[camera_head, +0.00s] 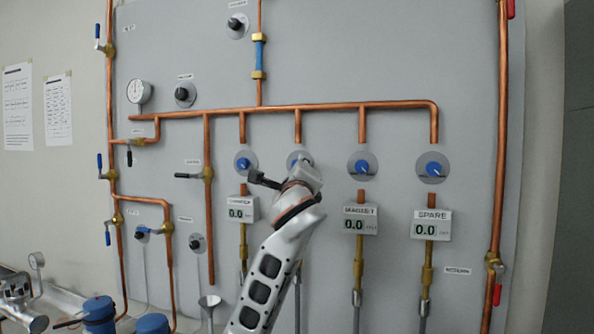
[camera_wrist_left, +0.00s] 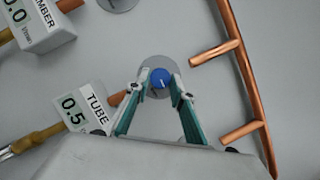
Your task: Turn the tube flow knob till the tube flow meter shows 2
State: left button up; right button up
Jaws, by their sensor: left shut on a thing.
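The tube flow knob (camera_wrist_left: 161,77) is a small blue dial with a white pointer line on a round grey plate, seen in the left wrist view. My left gripper (camera_wrist_left: 160,86) is around it, with a fingertip on each side, shut on it. The tube flow meter (camera_wrist_left: 84,113) shows 0.5 in the left wrist view. In the head view my left gripper (camera_head: 300,168) is at the second blue knob from the left and covers most of it; the arm hides the tube meter there. My right gripper is not in view.
The grey panel carries copper pipes (camera_head: 370,105). Blue knobs (camera_head: 362,166) and (camera_head: 432,168) stand to the right, above the magnet (camera_head: 361,219) and spare (camera_head: 431,225) meters, both at 0.0. The chamber meter (camera_head: 241,209) on the left also reads 0.0.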

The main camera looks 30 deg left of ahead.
pick_arm(q)
jog(key=n+g, duration=0.1)
jog(key=n, duration=0.2)
jog(key=n+g, duration=0.1)
jog(key=n, duration=0.2)
jog(key=n+g, duration=0.1)
jog(key=n, duration=0.2)
jog(key=shift+d+r+h, duration=0.1)
jog(key=shift+r+h, duration=0.25)
jog(key=shift+h, duration=0.05)
jog(key=shift+n, duration=0.3)
jog(key=o, duration=1.1)
